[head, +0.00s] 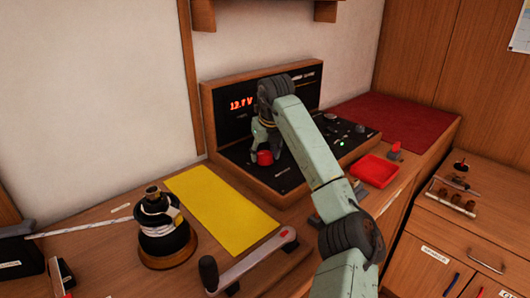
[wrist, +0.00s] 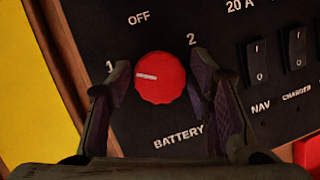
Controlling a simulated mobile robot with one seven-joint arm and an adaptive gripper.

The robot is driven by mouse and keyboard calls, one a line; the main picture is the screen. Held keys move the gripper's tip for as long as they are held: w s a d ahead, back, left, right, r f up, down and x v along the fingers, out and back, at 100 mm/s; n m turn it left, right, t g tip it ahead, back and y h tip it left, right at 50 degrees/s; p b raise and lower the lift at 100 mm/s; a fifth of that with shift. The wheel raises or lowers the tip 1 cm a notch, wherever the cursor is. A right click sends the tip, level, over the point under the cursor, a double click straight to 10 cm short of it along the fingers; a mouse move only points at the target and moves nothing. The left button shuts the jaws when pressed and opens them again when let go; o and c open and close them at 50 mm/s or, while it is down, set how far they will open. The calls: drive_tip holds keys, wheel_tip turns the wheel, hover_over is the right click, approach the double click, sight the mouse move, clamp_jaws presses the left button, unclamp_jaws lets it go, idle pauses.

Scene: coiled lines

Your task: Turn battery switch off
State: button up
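The battery switch is a red round knob (wrist: 160,78) on a black panel, with "OFF", "1" and "2" printed around it and "BATTERY" below. Its white pointer line lies toward the left, near the "1" mark. In the head view the red knob (head: 265,157) shows just below my gripper. My gripper (wrist: 160,85) is open, with one finger on each side of the knob. A gap shows on the right side; on the left the finger is very close, and I cannot tell whether it touches.
The black panel (head: 235,153) has a red "12.7 V" display (head: 241,103) and rocker switches (wrist: 256,62) at the right. A yellow sheet (head: 222,210), a winch handle (head: 250,262), a winch (head: 163,230) and a red tray (head: 374,170) lie around it.

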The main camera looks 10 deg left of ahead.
drive_tip(key=c, duration=0.8)
drive_tip(key=shift+m, duration=0.3)
drive_tip(key=shift+m+h+b, duration=0.5)
drive_tip(key=shift+m+b, duration=0.1)
drive_tip(key=shift+m, duration=0.4)
drive_tip(key=m+h+b, duration=0.1)
drive_tip(key=m, duration=0.2)
drive_tip(key=shift+t, duration=0.3)
drive_tip(key=m+h+b, duration=0.1)
drive_tip(key=m+h, duration=0.1)
drive_tip(key=m, duration=0.4)
drive_tip(key=shift+h, duration=0.3)
drive_tip(key=o, duration=1.2)
drive_tip(key=shift+c, duration=0.2)
drive_tip(key=shift+a, duration=0.1)
